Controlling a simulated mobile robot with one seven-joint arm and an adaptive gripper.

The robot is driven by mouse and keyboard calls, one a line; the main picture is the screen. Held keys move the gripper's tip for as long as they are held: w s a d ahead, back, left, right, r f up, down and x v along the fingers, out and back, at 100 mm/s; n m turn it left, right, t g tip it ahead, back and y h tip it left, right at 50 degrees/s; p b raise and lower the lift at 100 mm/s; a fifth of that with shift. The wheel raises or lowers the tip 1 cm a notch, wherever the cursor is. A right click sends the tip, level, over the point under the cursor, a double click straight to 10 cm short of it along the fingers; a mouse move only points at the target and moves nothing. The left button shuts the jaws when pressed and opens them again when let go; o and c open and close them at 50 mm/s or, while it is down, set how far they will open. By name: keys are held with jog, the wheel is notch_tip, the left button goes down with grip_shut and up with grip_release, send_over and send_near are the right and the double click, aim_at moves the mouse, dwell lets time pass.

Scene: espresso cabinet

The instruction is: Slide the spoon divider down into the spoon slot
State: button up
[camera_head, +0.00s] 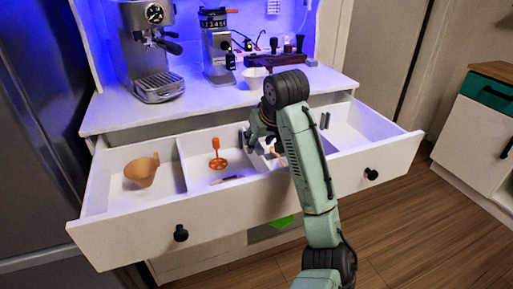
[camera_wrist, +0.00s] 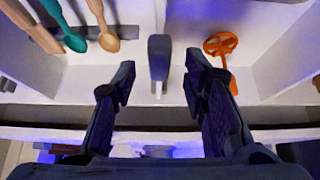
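A dark grey upright piece with a pale lower tip, which looks like the spoon divider (camera_wrist: 159,58), stands between my fingers in the wrist view. It lies between the spoon compartment and the compartment with the orange tool. I cannot tell how deep it sits or whether it is in a slot. My gripper (camera_wrist: 160,78) is open, one finger on each side of the piece, with gaps showing. In the head view my gripper (camera_head: 263,143) is over the middle of the open drawer (camera_head: 125,237), and my arm hides much around it. Wooden (camera_wrist: 108,40) and teal (camera_wrist: 73,39) spoons lie at left in the wrist view.
The orange tool (camera_head: 217,156) lies in the compartment left of my gripper. An orange-brown cone (camera_head: 142,172) is in the far-left compartment. Drawer walls border each compartment. An espresso machine (camera_head: 152,55), grinder (camera_head: 217,50) and white bowl (camera_head: 254,77) stand on the counter behind.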

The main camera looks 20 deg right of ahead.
jog(key=v, duration=0.5)
jog(key=shift+s+r, duration=0.15)
jog(key=shift+r, duration=0.05)
jog(key=shift+s+f, duration=0.1)
